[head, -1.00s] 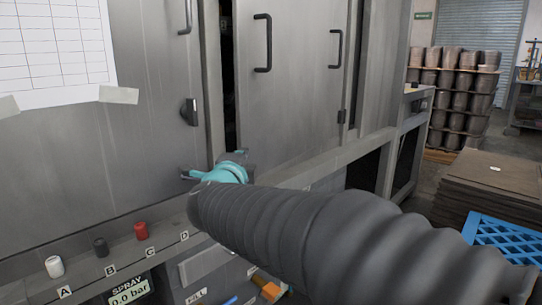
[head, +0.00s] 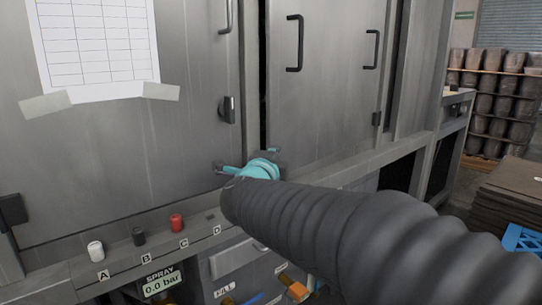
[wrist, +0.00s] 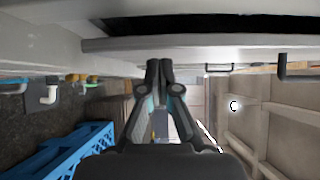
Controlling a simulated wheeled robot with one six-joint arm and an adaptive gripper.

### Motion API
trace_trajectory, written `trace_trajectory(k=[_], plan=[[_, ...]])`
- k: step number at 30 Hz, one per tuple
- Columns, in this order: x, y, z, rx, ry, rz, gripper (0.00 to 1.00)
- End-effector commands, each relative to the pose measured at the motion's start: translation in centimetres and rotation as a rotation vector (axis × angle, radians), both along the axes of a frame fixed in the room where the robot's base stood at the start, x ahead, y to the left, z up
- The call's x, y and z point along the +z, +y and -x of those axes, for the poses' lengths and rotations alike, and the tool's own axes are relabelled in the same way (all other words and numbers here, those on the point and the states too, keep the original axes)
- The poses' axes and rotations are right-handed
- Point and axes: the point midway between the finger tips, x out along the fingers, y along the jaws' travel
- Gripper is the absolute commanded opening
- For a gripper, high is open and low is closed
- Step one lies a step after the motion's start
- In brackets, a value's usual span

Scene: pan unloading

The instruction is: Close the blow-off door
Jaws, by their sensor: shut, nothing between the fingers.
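A grey sliding-type door panel (head: 325,110) with two black handles stands right of a narrow dark gap (head: 262,75) in the grey machine front. No label names it as the blow-off door. My gripper (head: 262,165), with turquoise parts, is at the foot of the gap, by the door's lower left edge. Whether it touches the door is hard to tell. In the wrist view my gripper (wrist: 159,64) has its fingertips together with nothing between them. My dark ribbed arm covers part of the lower machine front.
A large grey door (head: 140,140) with a taped paper sheet (head: 100,50) is at left. White (head: 95,251), black (head: 138,236) and red (head: 176,223) knobs line the ledge below. A blue crate (wrist: 75,150) and stacked brown sheets (head: 510,200) stand at right.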

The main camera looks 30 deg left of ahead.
Motion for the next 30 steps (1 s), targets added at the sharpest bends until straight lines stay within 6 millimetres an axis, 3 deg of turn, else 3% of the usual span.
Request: trace_trajectory(k=[5,15,22,26,30], plan=[[-0.3,-2.8,0.5,-0.004,-0.002,-0.002,0.0],[0.0,1.6,5.7,0.002,0.0,0.001,0.0],[0.0,3.2,7.9,0.0,0.0,0.001,0.0],[0.0,3.1,7.9,-0.012,0.0,0.0,0.0],[0.4,0.1,4.6,-0.083,-0.002,-0.005,0.0]])
